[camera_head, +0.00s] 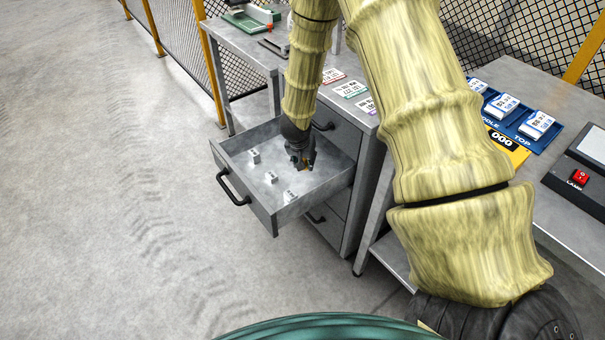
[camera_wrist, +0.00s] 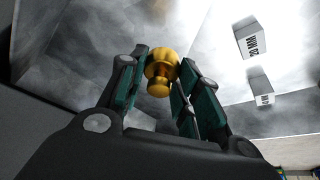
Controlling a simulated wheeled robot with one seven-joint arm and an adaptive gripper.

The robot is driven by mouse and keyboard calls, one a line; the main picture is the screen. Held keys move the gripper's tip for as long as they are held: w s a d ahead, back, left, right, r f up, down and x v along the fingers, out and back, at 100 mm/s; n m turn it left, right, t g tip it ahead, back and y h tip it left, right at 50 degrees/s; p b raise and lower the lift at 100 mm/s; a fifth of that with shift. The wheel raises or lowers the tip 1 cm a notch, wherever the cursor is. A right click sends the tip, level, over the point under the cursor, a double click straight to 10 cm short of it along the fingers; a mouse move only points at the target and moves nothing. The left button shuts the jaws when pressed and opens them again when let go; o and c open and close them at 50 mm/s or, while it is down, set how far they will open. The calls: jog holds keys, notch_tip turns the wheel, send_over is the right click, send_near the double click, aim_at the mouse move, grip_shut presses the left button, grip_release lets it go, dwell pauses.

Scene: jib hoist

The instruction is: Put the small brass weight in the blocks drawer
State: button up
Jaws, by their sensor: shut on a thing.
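The small brass weight (camera_wrist: 161,72) is between my gripper's fingertips in the wrist view, and the fingers are shut on it. My gripper (camera_head: 302,165) hangs from above inside the open drawer (camera_head: 236,197), in its right part. Only a speck of brass shows at the fingertips in the head view. The drawer holds several small pale blocks: one at the left (camera_head: 254,156), one in the middle (camera_head: 271,177) and one near the front right wall (camera_head: 290,195). Two blocks marked with print also show in the wrist view (camera_wrist: 248,42). I cannot tell whether the weight touches the drawer floor.
The drawer sticks out of a grey cabinet (camera_head: 337,150) with closed drawers beside and below it. Printed cards (camera_head: 350,89) lie on the bench top. A blue tray (camera_head: 520,120) and a panel with a red lamp button (camera_head: 580,176) stand at right. The floor at left is clear.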

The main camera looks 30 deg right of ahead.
aim_at(304, 179)
jog(key=shift+f+b, duration=0.45)
jog(key=shift+f, duration=2.45)
jog(key=shift+r, duration=0.1)
jog(key=o, duration=1.2)
jog(key=shift+a+r, duration=0.15)
jog(key=shift+r, duration=0.15)
jog(key=p+v, duration=0.2)
jog(key=v, duration=0.9)
jog(key=shift+s+r, duration=0.15)
jog(key=shift+s, duration=0.05)
